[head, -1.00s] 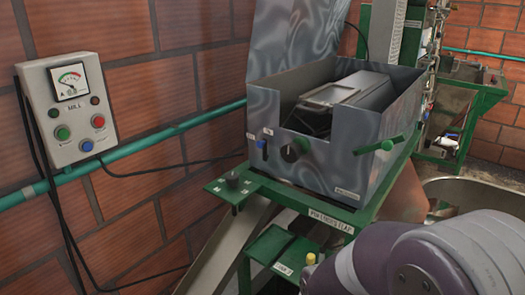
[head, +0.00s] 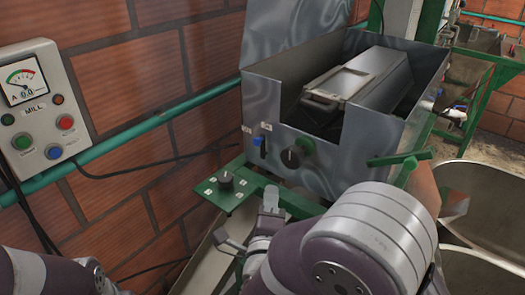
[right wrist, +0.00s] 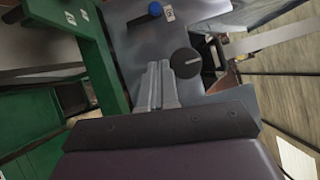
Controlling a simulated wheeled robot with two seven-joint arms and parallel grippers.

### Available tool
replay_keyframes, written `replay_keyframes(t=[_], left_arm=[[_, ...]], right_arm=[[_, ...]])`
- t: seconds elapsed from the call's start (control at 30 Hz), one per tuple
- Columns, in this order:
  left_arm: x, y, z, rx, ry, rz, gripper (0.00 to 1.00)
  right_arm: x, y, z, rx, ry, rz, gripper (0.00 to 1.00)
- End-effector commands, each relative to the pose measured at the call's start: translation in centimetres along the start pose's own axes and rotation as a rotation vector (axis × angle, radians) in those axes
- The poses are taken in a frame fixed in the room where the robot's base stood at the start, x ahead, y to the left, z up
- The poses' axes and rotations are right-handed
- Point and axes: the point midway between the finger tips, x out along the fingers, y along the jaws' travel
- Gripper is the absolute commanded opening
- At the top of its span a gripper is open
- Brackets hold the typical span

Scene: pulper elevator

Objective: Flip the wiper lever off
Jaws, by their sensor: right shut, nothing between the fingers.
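A small blue-tipped lever (head: 259,143) stands on the front of the grey metal box, beside two small white labels; it also shows at the top of the right wrist view (right wrist: 155,9). I cannot read whether its label says wiper.
A green bar handle (head: 400,159) sticks out at the box's right front corner, close to my right arm. A green plate (head: 228,189) with a dark knob juts out at left. The mill control box (head: 38,108) hangs on the brick wall. A metal basin (head: 480,205) stands at right.

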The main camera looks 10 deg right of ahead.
Motion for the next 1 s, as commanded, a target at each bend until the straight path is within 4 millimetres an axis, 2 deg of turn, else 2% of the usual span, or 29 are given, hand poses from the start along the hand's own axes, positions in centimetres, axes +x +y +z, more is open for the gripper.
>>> replay_keyframes(t=[0.17,0.6,0.8,1.0], left_arm=[[-0.7,0.0,-0.1,0.0,0.0,0.0,0.43],[-4.3,0.0,-0.5,0.0,0.0,0.0,0.43],[-5.6,0.0,-0.7,0.0,0.0,0.0,0.43],[-5.7,0.0,-0.7,0.0,0.0,0.0,0.43]], right_arm=[[1.4,-0.2,0.0,-0.003,0.004,0.001,0.0],[10.6,-0.4,0.2,-0.003,0.001,0.002,0.0],[12.4,-0.2,2.3,-0.002,-0.001,0.002,0.0],[12.9,0.0,2.9,-0.002,-0.001,0.002,0.0]])
